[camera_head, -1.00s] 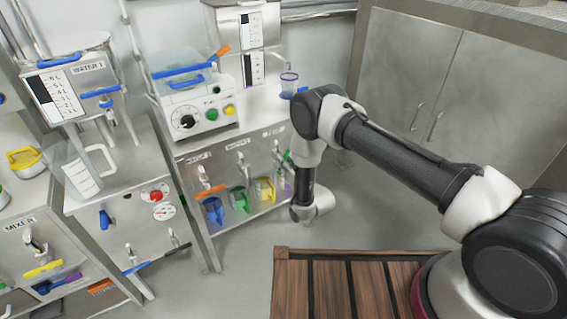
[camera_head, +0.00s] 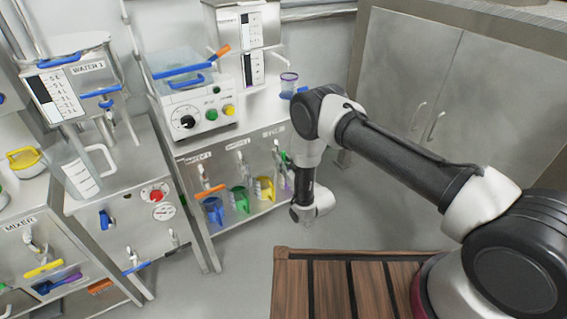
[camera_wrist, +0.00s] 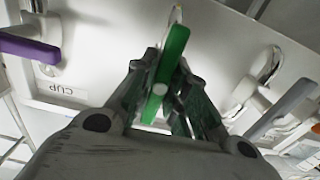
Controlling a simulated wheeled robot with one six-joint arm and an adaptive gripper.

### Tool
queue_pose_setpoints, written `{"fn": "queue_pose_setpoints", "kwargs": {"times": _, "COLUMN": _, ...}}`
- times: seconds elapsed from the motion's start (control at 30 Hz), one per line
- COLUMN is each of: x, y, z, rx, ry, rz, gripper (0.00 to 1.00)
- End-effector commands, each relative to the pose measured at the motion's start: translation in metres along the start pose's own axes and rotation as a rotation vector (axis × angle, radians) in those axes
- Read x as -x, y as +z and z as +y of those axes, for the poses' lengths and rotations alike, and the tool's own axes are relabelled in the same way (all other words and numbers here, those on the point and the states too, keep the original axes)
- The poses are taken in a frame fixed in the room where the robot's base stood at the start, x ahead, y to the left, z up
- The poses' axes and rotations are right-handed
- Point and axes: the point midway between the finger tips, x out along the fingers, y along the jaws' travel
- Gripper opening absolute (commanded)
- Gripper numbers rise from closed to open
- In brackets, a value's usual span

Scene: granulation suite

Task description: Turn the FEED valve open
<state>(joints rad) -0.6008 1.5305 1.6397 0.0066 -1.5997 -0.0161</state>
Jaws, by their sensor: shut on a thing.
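A green lever handle (camera_wrist: 166,75) is in the middle of the wrist view, tilted a little from upright in the picture. My gripper (camera_wrist: 163,88) has its two fingers closed around this lever, one on each side. In the head view my arm's wrist hangs in front of the right end of the valve bench (camera_head: 255,150), and the gripper and lever are mostly hidden there. No FEED label is readable near the green lever, so I cannot confirm which valve it is.
A purple lever (camera_wrist: 28,48) beside a CUP label (camera_wrist: 62,88) is left of the green one in the wrist view. A grey lever (camera_wrist: 285,107) is close on the right. Blue, green and yellow jugs (camera_head: 264,188) stand on the shelf below the bench.

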Motion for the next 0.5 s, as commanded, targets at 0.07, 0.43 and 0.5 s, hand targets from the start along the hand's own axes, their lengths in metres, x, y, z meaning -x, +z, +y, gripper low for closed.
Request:
{"fn": "queue_pose_setpoints", "kwargs": {"times": 0.07, "x": 0.0010, "y": 0.0016, "z": -0.0001, "rx": 0.000, "ry": 0.000, "rz": -0.004, "gripper": 0.00}}
{"fn": "queue_pose_setpoints", "kwargs": {"times": 0.43, "x": 0.0006, "y": 0.0009, "z": 0.0000, "rx": -0.001, "ry": 0.000, "rz": -0.002, "gripper": 0.39}}
{"fn": "queue_pose_setpoints", "kwargs": {"times": 0.5, "x": 0.0005, "y": 0.0008, "z": 0.0000, "rx": -0.001, "ry": 0.000, "rz": -0.002, "gripper": 0.39}}
